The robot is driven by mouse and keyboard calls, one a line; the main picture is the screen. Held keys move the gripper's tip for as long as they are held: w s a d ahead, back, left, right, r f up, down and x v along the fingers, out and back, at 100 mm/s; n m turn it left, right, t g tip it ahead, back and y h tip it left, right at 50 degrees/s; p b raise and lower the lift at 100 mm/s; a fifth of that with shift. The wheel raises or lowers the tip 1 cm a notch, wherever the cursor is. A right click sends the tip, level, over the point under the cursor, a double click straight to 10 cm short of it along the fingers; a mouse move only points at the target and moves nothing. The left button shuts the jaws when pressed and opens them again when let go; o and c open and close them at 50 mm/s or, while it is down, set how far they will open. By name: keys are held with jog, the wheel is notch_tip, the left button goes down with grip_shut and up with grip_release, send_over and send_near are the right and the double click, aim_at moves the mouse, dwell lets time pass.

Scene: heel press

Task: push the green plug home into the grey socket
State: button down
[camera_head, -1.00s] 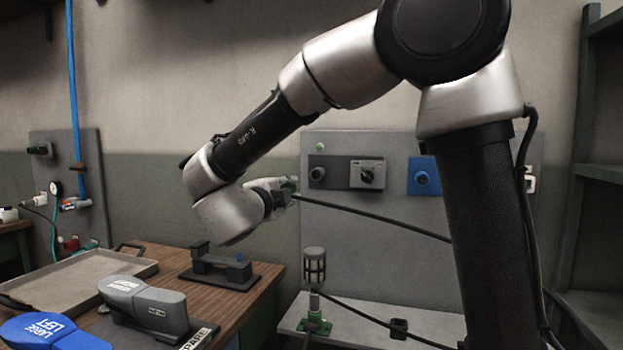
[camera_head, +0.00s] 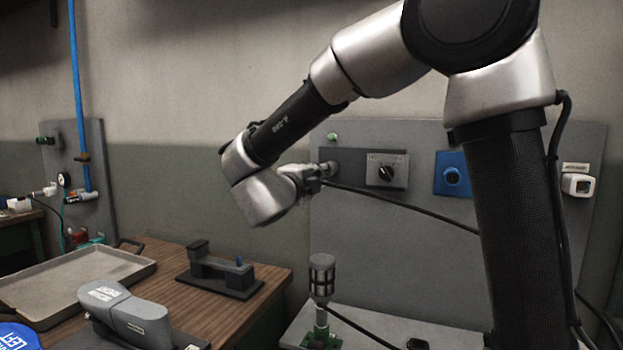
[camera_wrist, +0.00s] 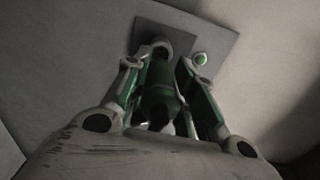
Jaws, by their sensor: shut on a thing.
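The green plug (camera_wrist: 160,88) sits between the two fingers of my gripper (camera_wrist: 162,80) in the wrist view, and the gripper is shut on it. The grey socket (camera_wrist: 159,48) is straight ahead at the plug's front end, on a dark plate (camera_wrist: 185,38). The plug's front meets or nearly meets the socket; how deep it sits I cannot tell. In the head view my gripper (camera_head: 312,176) is right at the socket (camera_head: 330,168), and the plug is mostly hidden by the fingers.
A black cable (camera_head: 400,203) runs right from the gripper across the grey panel (camera_head: 400,260). A small green button or lamp (camera_head: 332,137) is above the socket. A rotary switch (camera_head: 386,172) and blue outlet (camera_head: 453,174) are to the right. A wooden bench (camera_head: 190,310) stands at left.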

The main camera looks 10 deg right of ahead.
jog(key=shift+x, duration=2.3)
jog(key=shift+w+d, duration=0.3)
jog(key=shift+w, duration=0.2)
jog(key=c, duration=1.1)
grip_release()
